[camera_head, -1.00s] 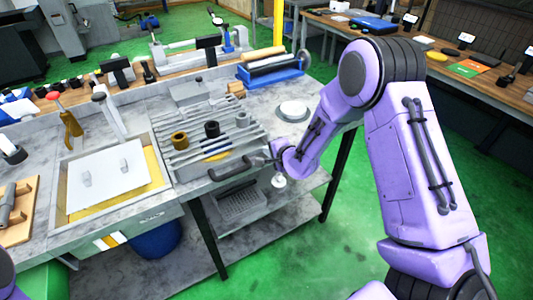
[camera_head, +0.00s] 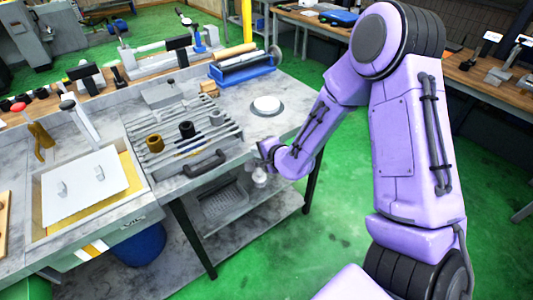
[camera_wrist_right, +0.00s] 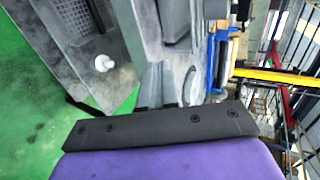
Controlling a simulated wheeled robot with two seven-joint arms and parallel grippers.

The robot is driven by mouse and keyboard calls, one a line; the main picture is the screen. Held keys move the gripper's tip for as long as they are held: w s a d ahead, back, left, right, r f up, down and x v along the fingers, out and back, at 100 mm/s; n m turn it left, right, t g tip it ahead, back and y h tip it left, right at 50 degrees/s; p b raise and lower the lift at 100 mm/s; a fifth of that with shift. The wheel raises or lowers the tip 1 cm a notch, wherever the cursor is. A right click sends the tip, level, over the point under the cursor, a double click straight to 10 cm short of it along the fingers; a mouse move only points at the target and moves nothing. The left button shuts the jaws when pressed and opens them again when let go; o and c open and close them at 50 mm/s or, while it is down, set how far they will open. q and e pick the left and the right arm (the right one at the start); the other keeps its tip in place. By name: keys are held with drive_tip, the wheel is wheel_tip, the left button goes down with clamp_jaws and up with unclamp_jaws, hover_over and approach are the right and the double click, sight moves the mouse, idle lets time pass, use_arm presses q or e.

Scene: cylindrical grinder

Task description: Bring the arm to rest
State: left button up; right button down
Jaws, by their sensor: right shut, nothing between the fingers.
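My right arm (camera_head: 410,140), purple with black joints, comes in from the right and bends down toward the front edge of the workbench. My right gripper (camera_head: 266,151) is small and partly hidden by its own wrist, close to the bench's front right edge. It is shut and empty, just right of the dark curved handle (camera_head: 205,163) and apart from it. In the right wrist view, the gripper's grey fingers (camera_wrist_right: 155,85) point away over the bench edge. My left gripper is not in view.
The workbench (camera_head: 235,125) holds a rack of rods with dark and brown rings, a white round dish (camera_head: 267,105) and a blue stand (camera_head: 242,74). A lower shelf (camera_head: 245,205) lies under it, with a white knob (camera_head: 259,176) above. Green floor (camera_head: 345,215) is open to the right.

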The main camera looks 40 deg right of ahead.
drive_tip(key=s+a+f+n+g+h+b, duration=0.1)
drive_tip(key=s+f+n+g, duration=0.3)
drive_tip(key=s+f, duration=1)
drive_tip(key=s+a+f+n+g+h+b, duration=0.2)
drive_tip(key=s+f+n, duration=0.5)
drive_tip(key=s+f, duration=0.6)
drive_tip(key=s+a+g+b, duration=0.1)
drive_tip(key=s+g+b, duration=0.1)
drive_tip(key=s+g, duration=0.1)
drive_tip(key=shift+s+a+f+n, duration=0.15)
drive_tip(key=shift+s+f+n, duration=0.2)
drive_tip(key=shift+s, duration=0.25)
